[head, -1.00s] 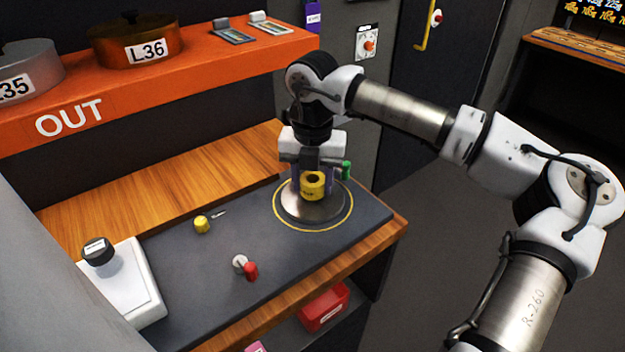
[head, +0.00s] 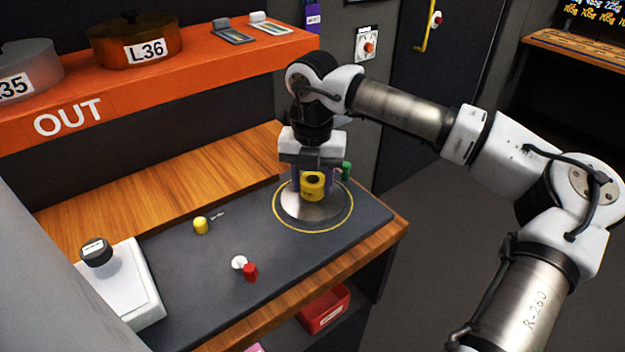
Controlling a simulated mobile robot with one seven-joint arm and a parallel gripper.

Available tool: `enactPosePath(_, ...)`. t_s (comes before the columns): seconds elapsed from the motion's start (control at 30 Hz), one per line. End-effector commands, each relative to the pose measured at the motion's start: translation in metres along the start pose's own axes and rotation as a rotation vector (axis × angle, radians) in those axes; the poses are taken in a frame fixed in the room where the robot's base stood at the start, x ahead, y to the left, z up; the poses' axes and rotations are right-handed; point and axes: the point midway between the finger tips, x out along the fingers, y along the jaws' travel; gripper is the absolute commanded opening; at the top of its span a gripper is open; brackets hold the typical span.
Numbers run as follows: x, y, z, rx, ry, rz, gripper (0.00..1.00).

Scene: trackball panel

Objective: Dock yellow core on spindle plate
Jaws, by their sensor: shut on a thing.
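The yellow core (head: 313,187) is a short yellow ring with a dark hole, over the spindle plate. The spindle plate (head: 310,213) is a round grey metal disc inside a yellow circle on the dark mat. The spindle itself is hidden.
A green piece (head: 346,171) stands just right of my gripper. A small yellow knob (head: 201,225) and a red piece (head: 250,272) are on the mat (head: 200,285). A white box with a black knob (head: 96,251) is at left. An orange shelf (head: 190,85) overhangs behind.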

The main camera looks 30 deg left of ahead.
Motion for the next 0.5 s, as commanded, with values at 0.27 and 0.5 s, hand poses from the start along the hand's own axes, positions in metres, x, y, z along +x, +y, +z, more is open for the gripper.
enactPosePath(0.27, 0.0057, 0.0000, -0.0001, 0.000, 0.000, 0.000, 0.22)
enactPosePath(0.5, 0.0105, 0.0001, -0.0001, 0.000, 0.000, 0.000, 0.22)
